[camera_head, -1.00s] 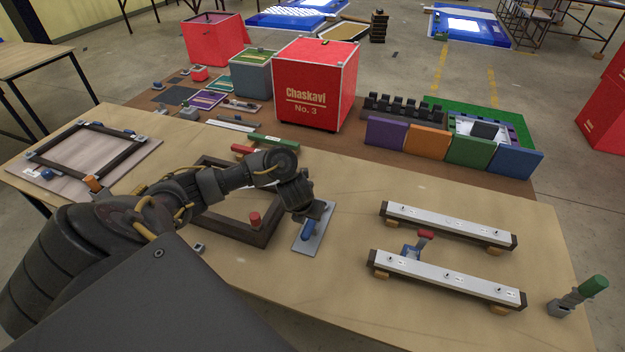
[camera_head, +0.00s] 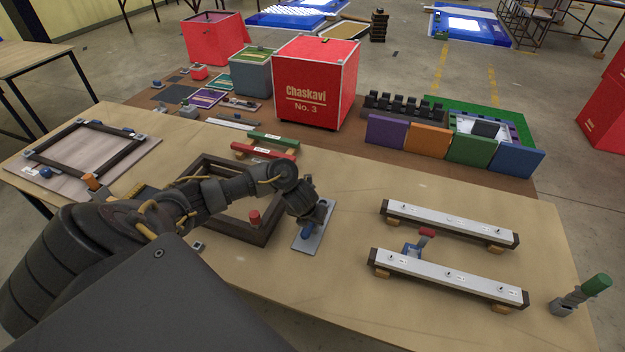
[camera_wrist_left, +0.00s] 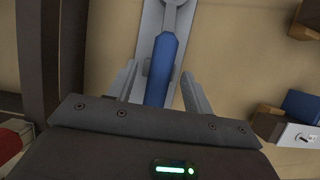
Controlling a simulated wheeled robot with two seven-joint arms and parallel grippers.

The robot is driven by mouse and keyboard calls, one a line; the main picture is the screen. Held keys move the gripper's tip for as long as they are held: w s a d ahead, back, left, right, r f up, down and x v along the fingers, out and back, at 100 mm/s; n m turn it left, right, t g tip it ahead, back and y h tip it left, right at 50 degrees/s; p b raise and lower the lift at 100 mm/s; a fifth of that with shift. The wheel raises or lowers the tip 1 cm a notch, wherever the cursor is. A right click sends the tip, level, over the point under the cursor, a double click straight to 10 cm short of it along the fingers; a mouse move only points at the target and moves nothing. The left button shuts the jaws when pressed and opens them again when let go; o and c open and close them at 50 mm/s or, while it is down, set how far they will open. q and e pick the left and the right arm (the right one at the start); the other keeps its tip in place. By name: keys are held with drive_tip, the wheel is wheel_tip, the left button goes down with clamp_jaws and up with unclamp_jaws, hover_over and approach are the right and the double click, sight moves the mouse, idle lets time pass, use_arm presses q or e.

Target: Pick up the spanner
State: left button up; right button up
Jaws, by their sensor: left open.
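The spanner has a blue handle (camera_wrist_left: 161,75) and a grey metal head, and lies on a light grey plate (camera_wrist_left: 150,20) in the left wrist view. In the head view the plate (camera_head: 302,244) lies right of the dark frame, and part of the blue handle (camera_head: 306,231) shows under my gripper. My left gripper (camera_wrist_left: 160,88) is open, with one finger on each side of the blue handle. It also shows in the head view (camera_head: 308,222), low over the plate. My right gripper is in neither view.
A dark square frame (camera_head: 206,228) with a red knob (camera_head: 254,217) lies left of the plate. Two white-topped rails (camera_head: 450,278) and a red-topped clamp (camera_head: 427,233) lie to the right. A green-handled tool (camera_head: 596,285) stands at the right edge. Bare table lies between plate and rails.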

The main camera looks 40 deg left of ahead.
use_arm(q)
drive_tip(key=shift+f, duration=0.15)
clamp_jaws()
idle(0.4)
